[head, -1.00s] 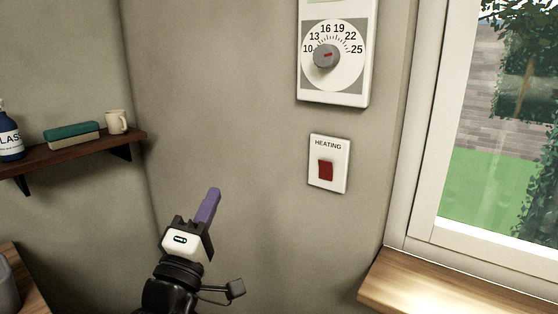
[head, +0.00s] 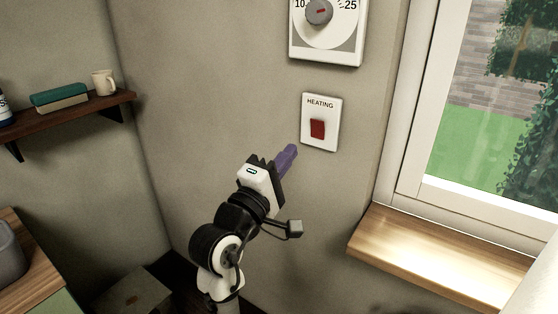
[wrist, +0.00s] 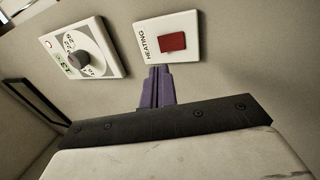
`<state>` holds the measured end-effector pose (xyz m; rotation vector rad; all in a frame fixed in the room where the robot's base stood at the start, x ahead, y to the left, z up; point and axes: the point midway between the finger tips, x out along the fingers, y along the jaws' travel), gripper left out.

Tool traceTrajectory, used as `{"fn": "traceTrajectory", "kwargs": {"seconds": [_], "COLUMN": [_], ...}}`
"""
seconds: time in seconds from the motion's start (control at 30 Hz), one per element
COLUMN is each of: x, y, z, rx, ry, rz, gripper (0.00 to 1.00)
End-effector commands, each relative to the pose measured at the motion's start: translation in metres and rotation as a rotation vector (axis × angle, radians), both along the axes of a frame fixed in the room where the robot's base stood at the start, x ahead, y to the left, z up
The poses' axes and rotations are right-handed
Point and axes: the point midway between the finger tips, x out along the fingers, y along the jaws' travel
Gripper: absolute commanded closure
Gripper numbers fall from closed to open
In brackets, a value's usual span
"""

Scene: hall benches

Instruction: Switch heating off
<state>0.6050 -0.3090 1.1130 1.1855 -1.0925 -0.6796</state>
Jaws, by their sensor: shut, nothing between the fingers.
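The heating switch is a white wall plate (head: 321,139) marked "HEATING" with a red rocker (head: 317,128). In the wrist view the red rocker (wrist: 173,42) lies just beyond and slightly right of the fingertips. Which way the rocker is tipped I cannot tell. My gripper (head: 291,150) has purple fingers, shut and empty, pointing up and right. In the head view the fingertips are just left of and below the plate; contact with the wall cannot be judged. In the wrist view the fingers (wrist: 157,72) are closed together below the plate's edge.
A thermostat dial (head: 320,12) is on the wall above the switch. A window with a wooden sill (head: 430,255) is at the right. A dark shelf (head: 70,117) with a mug (head: 103,83) and books (head: 60,98) is at the left. A counter stands at lower left.

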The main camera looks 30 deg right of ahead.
Motion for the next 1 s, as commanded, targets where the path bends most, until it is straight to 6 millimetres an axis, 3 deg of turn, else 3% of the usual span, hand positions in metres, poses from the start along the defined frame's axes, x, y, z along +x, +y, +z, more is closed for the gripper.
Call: {"fn": "traceTrajectory", "kwargs": {"seconds": [0.2, 0.4, 1.0], "x": [0.017, 0.028, 0.033], "y": [-0.043, -0.067, -0.078], "z": [0.018, 0.026, 0.029], "rx": [0.001, 0.000, 0.000], "ry": [0.001, -0.001, 0.000], "rz": [-0.002, 0.001, 0.001], "gripper": [1.00, 1.00, 1.00]}}
